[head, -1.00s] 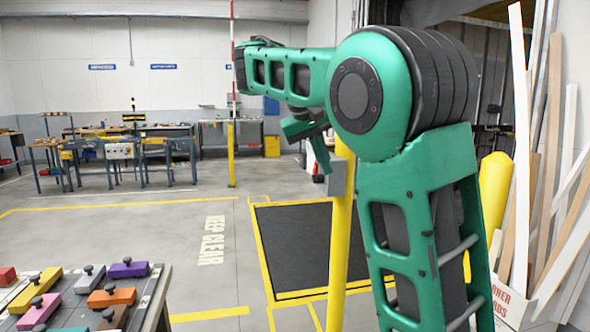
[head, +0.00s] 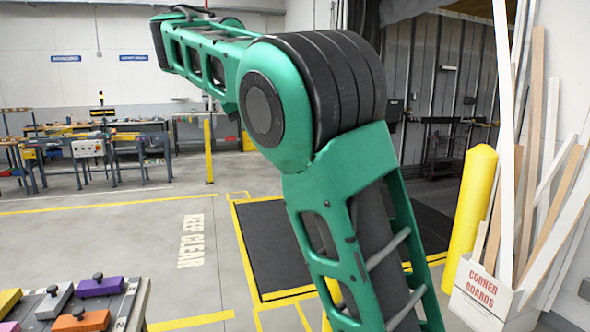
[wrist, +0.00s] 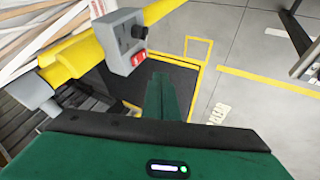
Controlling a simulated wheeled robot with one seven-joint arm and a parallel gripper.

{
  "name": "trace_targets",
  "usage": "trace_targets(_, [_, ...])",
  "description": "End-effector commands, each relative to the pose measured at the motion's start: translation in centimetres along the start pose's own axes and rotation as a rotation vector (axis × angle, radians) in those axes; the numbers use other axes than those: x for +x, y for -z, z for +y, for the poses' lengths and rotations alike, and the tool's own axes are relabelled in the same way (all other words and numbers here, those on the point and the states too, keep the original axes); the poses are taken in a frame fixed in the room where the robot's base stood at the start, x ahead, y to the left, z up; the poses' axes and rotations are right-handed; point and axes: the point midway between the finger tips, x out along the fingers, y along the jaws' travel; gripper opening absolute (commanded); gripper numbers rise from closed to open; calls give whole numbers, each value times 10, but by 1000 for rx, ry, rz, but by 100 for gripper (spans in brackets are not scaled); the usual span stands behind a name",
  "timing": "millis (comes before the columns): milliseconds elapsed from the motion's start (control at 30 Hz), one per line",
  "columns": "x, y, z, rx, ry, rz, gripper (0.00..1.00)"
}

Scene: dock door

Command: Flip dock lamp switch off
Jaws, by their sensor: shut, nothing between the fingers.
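A grey switch box (wrist: 117,48) is fixed to a yellow post (wrist: 160,10) in the wrist view. I cannot tell the switch's position. My gripper (wrist: 160,80) is shut and empty, its green fingers just right of and below the box in the picture, apparently apart from it. In the head view my arm hides the box and my gripper; only a low piece of the yellow post (head: 331,302) shows. No lamp is identifiable.
A yellow bollard (head: 468,205) and a bin of corner boards (head: 482,292) stand at the right. A dark floor plate (head: 275,240) lies behind my arm. A table with coloured blocks (head: 132,310) is at the lower left. The floor between is clear.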

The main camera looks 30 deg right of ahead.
Motion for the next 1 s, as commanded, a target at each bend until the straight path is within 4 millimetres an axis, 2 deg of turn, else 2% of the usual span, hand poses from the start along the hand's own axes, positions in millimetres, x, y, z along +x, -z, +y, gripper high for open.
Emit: trace_targets(1000, [40, 0, -1, -2, 0, -2, 0])
